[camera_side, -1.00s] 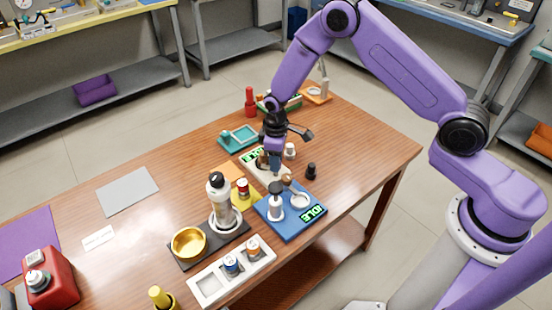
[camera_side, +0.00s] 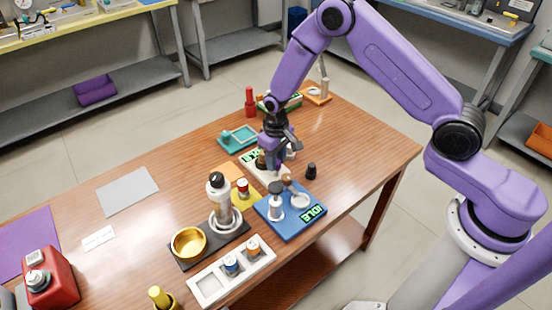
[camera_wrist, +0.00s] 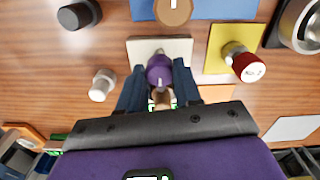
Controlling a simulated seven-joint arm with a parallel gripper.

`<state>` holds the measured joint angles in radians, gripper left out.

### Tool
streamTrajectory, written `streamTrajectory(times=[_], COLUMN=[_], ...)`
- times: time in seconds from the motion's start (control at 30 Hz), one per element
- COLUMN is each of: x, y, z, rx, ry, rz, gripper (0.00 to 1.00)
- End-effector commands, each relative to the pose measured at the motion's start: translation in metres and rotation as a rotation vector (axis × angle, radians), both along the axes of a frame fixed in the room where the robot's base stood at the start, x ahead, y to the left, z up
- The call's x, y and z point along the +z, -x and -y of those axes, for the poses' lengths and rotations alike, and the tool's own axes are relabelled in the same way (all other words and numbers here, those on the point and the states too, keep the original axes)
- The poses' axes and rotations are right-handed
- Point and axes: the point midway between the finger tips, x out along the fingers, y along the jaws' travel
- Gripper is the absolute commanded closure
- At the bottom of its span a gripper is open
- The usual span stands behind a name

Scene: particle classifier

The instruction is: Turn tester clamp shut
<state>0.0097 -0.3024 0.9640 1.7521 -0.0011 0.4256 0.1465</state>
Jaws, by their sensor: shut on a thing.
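The tester is a flat whitish plate (camera_wrist: 140,47) in the wrist view, with a green display partly hidden by my gripper. In the side view its green display (camera_side: 252,155) shows just left of my gripper. A round purple knob (camera_wrist: 160,70) with a pale mark, which looks like the tester clamp, stands on the plate. My gripper (camera_wrist: 158,80) has its two dark blue fingers on either side of this knob, shut on it. In the side view my gripper (camera_side: 269,165) points down at the tester and hides the knob.
A blue station reading IDLE (camera_side: 290,212) stands just in front. A black knob-like piece (camera_side: 311,171) stands right of the tester.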

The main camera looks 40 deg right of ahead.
Motion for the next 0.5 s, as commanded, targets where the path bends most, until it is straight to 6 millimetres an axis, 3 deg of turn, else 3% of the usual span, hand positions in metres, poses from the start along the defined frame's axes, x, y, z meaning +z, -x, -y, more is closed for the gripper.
streamTrajectory(times=[0.37,0.4,0.47,0.5], x=[0.0008,0.0008,0.0008,0.0007], y=[0.0000,-0.0001,-0.0001,-0.0001], z=[0.0001,0.0001,0.0001,0.0001], rx=[-0.010,-0.010,-0.010,-0.009], ry=[-0.001,-0.001,-0.001,-0.001], rz=[-0.001,0.000,0.000,0.000], gripper=[0.97,0.57,0.41,0.41])
